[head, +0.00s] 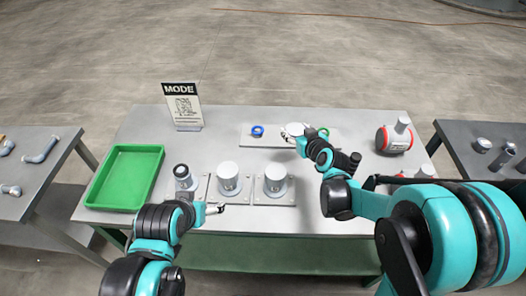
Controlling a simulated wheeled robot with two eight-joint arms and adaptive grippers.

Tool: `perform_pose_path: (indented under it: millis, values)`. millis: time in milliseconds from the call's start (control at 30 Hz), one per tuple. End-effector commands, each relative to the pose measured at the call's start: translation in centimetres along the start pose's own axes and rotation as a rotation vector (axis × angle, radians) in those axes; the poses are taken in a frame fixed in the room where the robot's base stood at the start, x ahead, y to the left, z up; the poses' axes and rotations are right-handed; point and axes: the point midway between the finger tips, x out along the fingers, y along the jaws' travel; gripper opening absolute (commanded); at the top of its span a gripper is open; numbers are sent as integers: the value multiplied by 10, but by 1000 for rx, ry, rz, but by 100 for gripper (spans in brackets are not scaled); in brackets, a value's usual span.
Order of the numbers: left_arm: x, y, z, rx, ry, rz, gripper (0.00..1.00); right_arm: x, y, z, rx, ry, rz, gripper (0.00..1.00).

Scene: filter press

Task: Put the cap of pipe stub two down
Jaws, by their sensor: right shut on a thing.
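Three pipe stubs stand in a row on grey base plates at the table's front. The left stub (182,178) shows a dark open top. The middle stub (228,178) and the right stub (275,179) look white and closed on top. My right gripper (299,136) is over the flat plate (246,140) at the back, shut on a round white cap (294,128). Whether the cap touches the plate I cannot tell. My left gripper (217,208) is low at the table's front, beside the middle stub's base plate; its jaws are too small to read.
On the back plate are a blue ring (257,131) and a green ring (324,133), partly hidden by my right gripper. A green tray (125,177) is at left, a MODE sign (183,106) behind. A white-and-red fitting (394,138) stands at right. Side tables hold pipe parts.

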Motion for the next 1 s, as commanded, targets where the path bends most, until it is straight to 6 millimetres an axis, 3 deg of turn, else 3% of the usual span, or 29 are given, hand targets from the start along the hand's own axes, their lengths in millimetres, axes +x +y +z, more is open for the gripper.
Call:
perform_pose_path:
  millis: [400, 633, 800, 1000]
  values:
    - [30, 0, 22, 0, 0, 0, 81, 28, -1, 64, -1, -1, 1, 6]
    - [36, 0, 26, 0, 0, 0, 81, 36, -2, 81, -1, -2, 0, 6]
    - [47, 0, 34, 0, 0, 0, 81, 47, -2, 104, 0, -2, 1, 6]
    - [46, 0, 33, 0, 0, 0, 81, 47, -2, 105, -1, -2, 0, 6]
